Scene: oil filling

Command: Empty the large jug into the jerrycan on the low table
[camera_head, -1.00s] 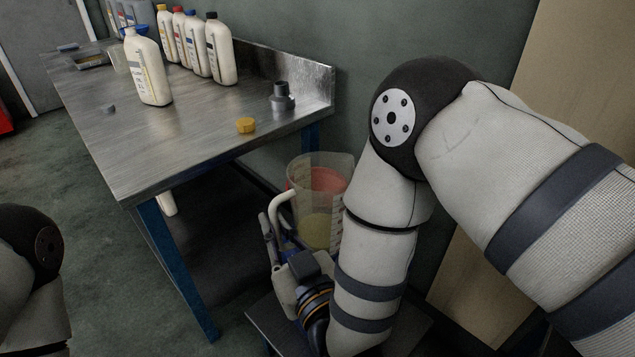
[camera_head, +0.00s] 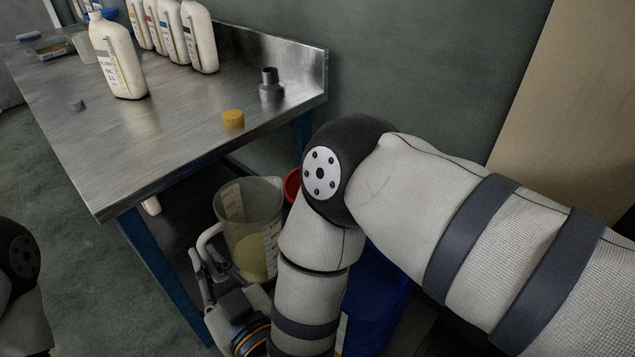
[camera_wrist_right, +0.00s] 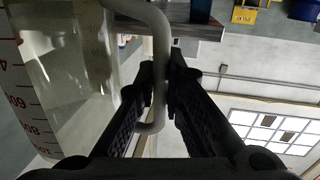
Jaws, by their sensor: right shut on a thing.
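The large jug (camera_head: 250,215) is clear, with pale yellow liquid low inside. It looks close to upright beside the steel table. My right gripper (camera_head: 207,268) is shut on its pale handle, left of the jug in the head view. In the right wrist view, the fingers (camera_wrist_right: 160,80) close around the handle (camera_wrist_right: 158,30), with the jug's red-marked wall (camera_wrist_right: 60,90) at left. A blue body (camera_head: 385,305) shows behind my right arm; I cannot tell whether it is the jerrycan. The low table is not clearly seen. My left gripper is out of view.
The steel table (camera_head: 150,150) holds several white bottles (camera_head: 118,60), a yellow cap (camera_head: 233,119) and a grey spouted piece (camera_head: 270,85). A red round thing (camera_head: 293,184) is partly hidden behind my arm. A wall and a tan panel (camera_head: 570,110) stand behind.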

